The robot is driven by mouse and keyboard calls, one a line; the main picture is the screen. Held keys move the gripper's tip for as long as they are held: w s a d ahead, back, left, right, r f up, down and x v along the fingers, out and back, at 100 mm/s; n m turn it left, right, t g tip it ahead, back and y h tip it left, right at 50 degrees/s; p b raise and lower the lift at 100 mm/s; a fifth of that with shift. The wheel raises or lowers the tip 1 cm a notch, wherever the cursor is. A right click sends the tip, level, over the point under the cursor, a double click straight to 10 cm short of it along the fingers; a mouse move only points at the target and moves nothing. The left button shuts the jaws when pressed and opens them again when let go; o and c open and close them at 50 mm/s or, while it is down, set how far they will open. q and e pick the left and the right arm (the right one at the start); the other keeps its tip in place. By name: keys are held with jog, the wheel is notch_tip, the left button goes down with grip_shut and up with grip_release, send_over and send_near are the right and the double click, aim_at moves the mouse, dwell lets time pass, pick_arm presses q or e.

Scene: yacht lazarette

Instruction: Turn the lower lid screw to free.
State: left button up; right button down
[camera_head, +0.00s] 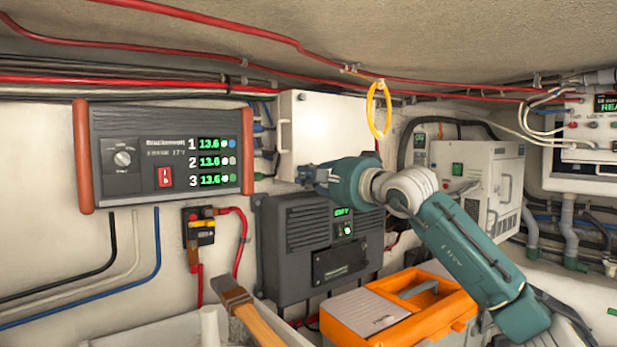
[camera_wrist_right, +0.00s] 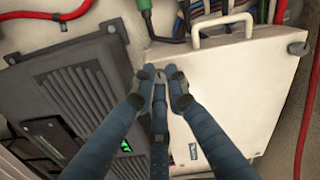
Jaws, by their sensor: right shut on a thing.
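A white box with a flat lid (camera_head: 335,125) and a pale handle (camera_head: 283,136) on its left side hangs on the wall, above a dark grey unit. In the right wrist view the white lid (camera_wrist_right: 235,95) fills the right half, with its handle at the top. My right gripper (camera_head: 308,174) is at the lid's lower edge in the head view. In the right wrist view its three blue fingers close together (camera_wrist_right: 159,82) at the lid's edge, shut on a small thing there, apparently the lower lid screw. The fingertips mostly hide the screw, and its turn position cannot be read. My left gripper is not in view.
The dark grey unit (camera_head: 300,235) with a green display is directly below. A yellow ring (camera_head: 379,110) hangs right of the lid. An orange toolbox (camera_head: 440,306) stands under my right arm. A wooden-handled tool (camera_head: 255,322) is at the lower front. Red cables run overhead.

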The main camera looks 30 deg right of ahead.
jog(key=shift+f, duration=0.15)
jog(key=c, duration=1.7)
grip_release()
jog(key=shift+a, duration=0.1)
jog(key=shift+c, duration=0.2)
jog(key=s, duration=1.1)
jog(key=shift+s+d, duration=0.4)
jog(key=shift+d, duration=0.05)
